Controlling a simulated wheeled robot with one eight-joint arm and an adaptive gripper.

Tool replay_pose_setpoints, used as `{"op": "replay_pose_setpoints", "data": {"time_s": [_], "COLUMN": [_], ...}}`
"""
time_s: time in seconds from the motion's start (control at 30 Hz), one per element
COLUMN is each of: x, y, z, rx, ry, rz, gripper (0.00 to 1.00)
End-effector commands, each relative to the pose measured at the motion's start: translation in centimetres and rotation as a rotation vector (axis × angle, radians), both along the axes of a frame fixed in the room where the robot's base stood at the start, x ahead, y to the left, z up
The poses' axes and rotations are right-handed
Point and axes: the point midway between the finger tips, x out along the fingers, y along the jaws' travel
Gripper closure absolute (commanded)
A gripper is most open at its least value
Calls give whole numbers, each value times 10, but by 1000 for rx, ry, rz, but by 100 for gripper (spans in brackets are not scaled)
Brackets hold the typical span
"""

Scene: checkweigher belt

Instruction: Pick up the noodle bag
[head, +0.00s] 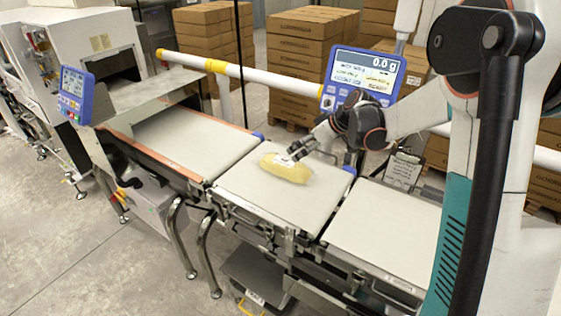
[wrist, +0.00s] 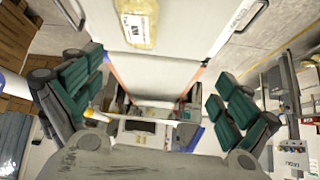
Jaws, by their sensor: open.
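The noodle bag (head: 287,168) is a pale yellow pack with a white label. It lies on the middle belt section (head: 262,198) in the head view. My gripper (head: 300,148) is just behind and above the bag in that view, its fingers near the label end; whether they touch it I cannot tell. In the wrist view the bag (wrist: 138,30) shows at the top edge, cut off by the frame. My gripper (wrist: 156,75) is open there, with its green-padded fingers wide apart and nothing between them.
A blue-framed weight display (head: 364,73) reading 0.0 g stands behind the belt. A white and yellow rail (head: 212,65) runs along the back. A metal tunnel (head: 120,85) is at left. The right belt section (head: 385,235) is empty. Stacked cartons (head: 300,50) stand behind.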

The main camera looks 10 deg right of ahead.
Motion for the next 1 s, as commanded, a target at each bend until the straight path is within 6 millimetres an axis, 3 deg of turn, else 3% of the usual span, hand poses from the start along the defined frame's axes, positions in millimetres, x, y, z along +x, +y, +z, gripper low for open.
{"op": "replay_pose_setpoints", "data": {"time_s": [0.2,0.47,1.0], "x": [38,55,95], "y": [-18,-27,12], "z": [-45,-74,-132], "rx": [18,28,29], "ry": [-55,-92,-97], "rz": [84,136,141], "gripper": [4,4,4]}}
